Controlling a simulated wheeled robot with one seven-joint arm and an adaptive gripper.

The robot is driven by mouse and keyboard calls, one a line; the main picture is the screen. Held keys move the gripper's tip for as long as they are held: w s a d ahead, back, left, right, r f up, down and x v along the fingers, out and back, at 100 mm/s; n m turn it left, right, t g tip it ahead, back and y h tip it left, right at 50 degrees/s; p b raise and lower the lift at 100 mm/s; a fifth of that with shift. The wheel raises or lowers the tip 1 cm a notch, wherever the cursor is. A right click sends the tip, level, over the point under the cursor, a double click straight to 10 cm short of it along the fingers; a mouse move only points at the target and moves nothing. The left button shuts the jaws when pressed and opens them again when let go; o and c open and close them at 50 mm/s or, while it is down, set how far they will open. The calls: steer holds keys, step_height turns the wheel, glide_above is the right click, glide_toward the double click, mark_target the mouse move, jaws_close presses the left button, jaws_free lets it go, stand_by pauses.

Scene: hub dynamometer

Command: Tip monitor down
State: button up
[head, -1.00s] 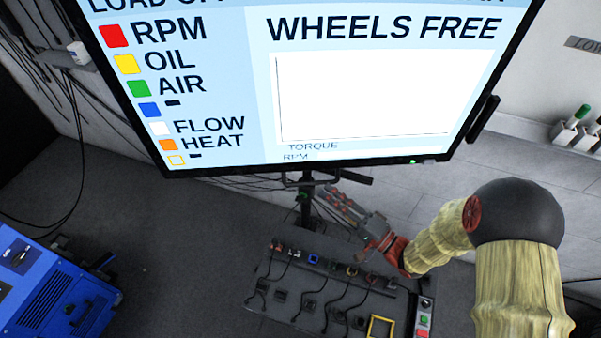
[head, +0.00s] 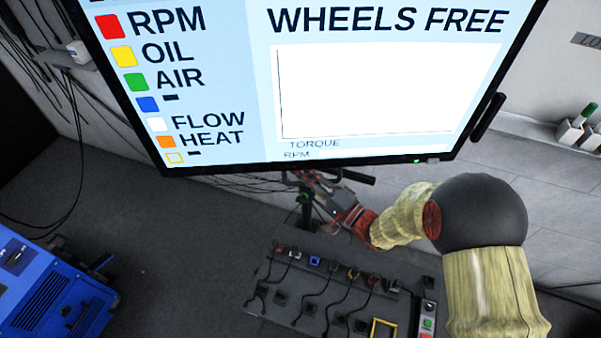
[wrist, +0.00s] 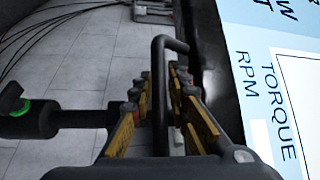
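The large monitor (head: 310,165) fills the top of the head view, its lit screen reading "WHEELS FREE". It stands on a dark post (head: 305,215). In the wrist view the monitor's dark lower edge and screen (wrist: 285,90) are at the right. A black bent handle bar (wrist: 160,90) runs beside that edge. My gripper (wrist: 165,95) is open, with one finger on each side of the bar; I cannot tell whether either touches it. In the head view my gripper (head: 310,185) is just under the monitor's lower edge, by the post, its tips partly hidden.
A dark panel (head: 290,305) with several cabled connectors lies below my gripper. A blue machine (head: 50,290) stands at lower left. Cables hang on the left wall. A holder (head: 570,132) is at the right wall. A knob with a green ring (wrist: 20,112) is left of my gripper.

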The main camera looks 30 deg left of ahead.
steer(key=shift+c, duration=0.9)
jaws_close()
steer(key=shift+f, duration=0.15)
